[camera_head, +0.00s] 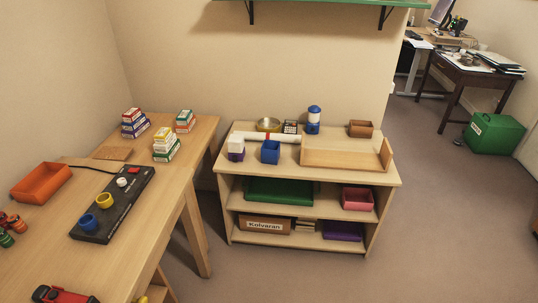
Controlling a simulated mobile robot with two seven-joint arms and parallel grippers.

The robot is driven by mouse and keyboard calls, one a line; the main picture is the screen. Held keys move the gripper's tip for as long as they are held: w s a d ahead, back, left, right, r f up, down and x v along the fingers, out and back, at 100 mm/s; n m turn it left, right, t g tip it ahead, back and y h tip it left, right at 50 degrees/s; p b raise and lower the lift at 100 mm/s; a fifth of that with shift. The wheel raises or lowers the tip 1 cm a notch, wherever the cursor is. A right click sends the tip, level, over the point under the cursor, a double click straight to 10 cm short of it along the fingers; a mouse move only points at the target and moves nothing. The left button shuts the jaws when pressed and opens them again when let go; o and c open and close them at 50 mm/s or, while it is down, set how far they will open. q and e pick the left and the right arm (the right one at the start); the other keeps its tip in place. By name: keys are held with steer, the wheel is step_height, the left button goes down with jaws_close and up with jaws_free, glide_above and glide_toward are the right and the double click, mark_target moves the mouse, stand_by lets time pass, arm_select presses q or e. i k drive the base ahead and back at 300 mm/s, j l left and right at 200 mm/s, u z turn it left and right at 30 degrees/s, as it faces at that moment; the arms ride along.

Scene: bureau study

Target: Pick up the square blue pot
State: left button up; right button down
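The square blue pot (270,152) stands upright on top of the low wooden shelf unit (383,178), near its front edge and left of the middle. It looks like a small open box. A white and purple container (236,148) stands just left of it, with a small gap. A white roll or tube (278,137) lies behind it. Neither of my grippers shows in the head view, and nothing is touching the pot.
A wooden tray (340,159) lies right of the pot; a blue and white jar (313,119) stands behind. The left table (150,225) holds an orange bin (41,182), a black board (110,205) with round cups, and stacked boxes (165,145). Floor (430,220) at right is clear.

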mark_target(271, 152)
steer(key=i+z, duration=0.45)
steer(key=i, duration=0.4)
steer(key=i+j+z, duration=0.1)
steer(key=i+z, duration=0.15)
steer(key=i, duration=0.75)
